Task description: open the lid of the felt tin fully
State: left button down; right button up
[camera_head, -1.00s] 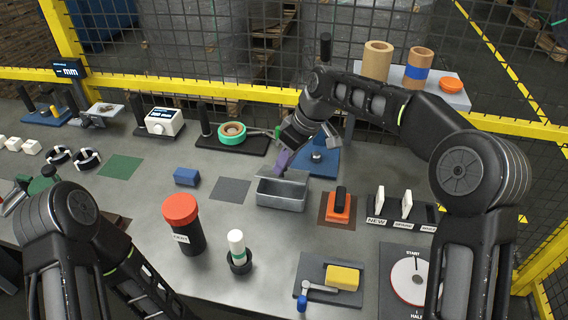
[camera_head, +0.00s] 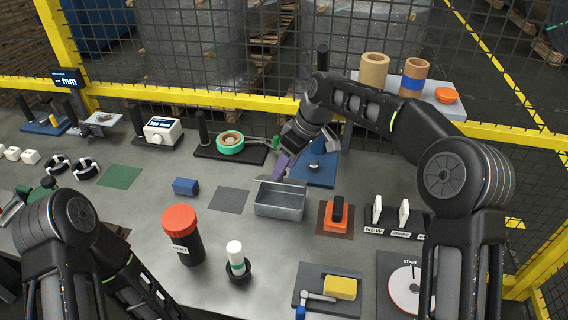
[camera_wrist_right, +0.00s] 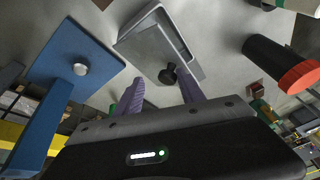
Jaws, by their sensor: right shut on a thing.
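The felt tin (camera_head: 279,205) is a grey metal box near the middle of the bench, its top uncovered in the head view. Its lid (camera_head: 295,183) stands raised along the back edge, partly hidden by my right gripper. My right gripper (camera_head: 281,168) reaches in from behind with purple fingers. In the right wrist view, the fingers of the right gripper (camera_wrist_right: 160,92) are on either side of the lid's dark knob (camera_wrist_right: 168,75), shut on it. The tin (camera_wrist_right: 172,35) shows its inside there. My left arm is at the lower left; its gripper is out of view.
A blue stand (camera_head: 316,166) is right behind the tin. A grey mat (camera_head: 229,199) lies to its left and an orange-based block (camera_head: 336,219) to its right. A red-capped black canister (camera_head: 182,238) and a white-topped stick (camera_head: 236,259) stand in front.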

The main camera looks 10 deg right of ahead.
jog(key=shift+o, duration=0.7)
jog(key=shift+d+f, duration=0.1)
jog(key=shift+d, duration=0.05)
jog(key=shift+a+r, duration=0.2)
jog(key=b+v, duration=0.1)
jog(key=v, duration=0.6)
jog(key=shift+d+r, duration=0.15)
jog(key=shift+r, duration=0.15)
